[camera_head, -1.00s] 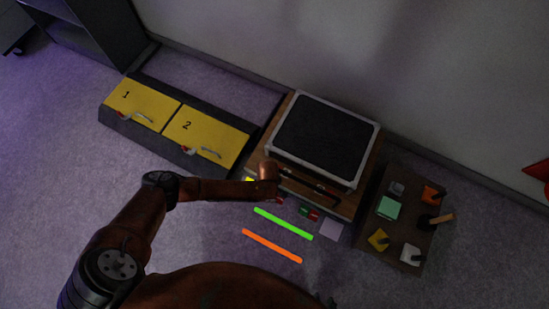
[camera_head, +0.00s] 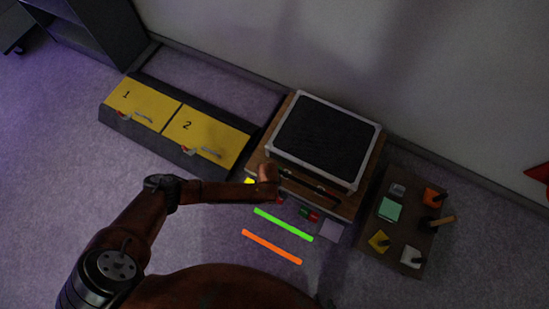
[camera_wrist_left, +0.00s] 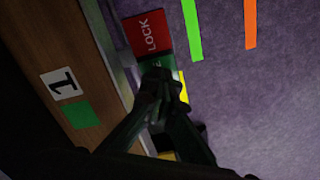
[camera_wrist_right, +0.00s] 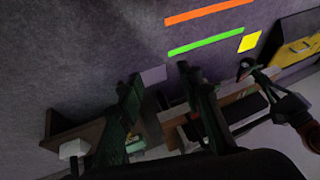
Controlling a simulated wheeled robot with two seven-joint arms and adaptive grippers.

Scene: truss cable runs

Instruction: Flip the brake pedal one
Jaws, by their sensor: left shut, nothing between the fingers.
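The brake pedal one (camera_wrist_left: 148,36) shows in the left wrist view as a red plate marked LOCK with a green part (camera_wrist_left: 157,64) beside it. A white label "1" (camera_wrist_left: 63,82) is on the wooden side nearby. My left gripper (camera_wrist_left: 163,80) is shut and empty. Its fingertips overlap the green end in the picture; I cannot tell whether they touch it. In the head view my left wrist (camera_head: 267,174) partly hides that pedal. A second red and green pedal (camera_head: 309,214) lies to its right. My right gripper (camera_wrist_right: 158,74) is open and empty.
The wooden case (camera_head: 348,207) carries a black-topped, grey-rimmed panel. Yellow doors 1 and 2 (camera_head: 206,137) stand left. A board with small coloured items (camera_head: 377,217) is at right. Green (camera_head: 283,224) and orange (camera_head: 272,246) strips lie on open carpet in front.

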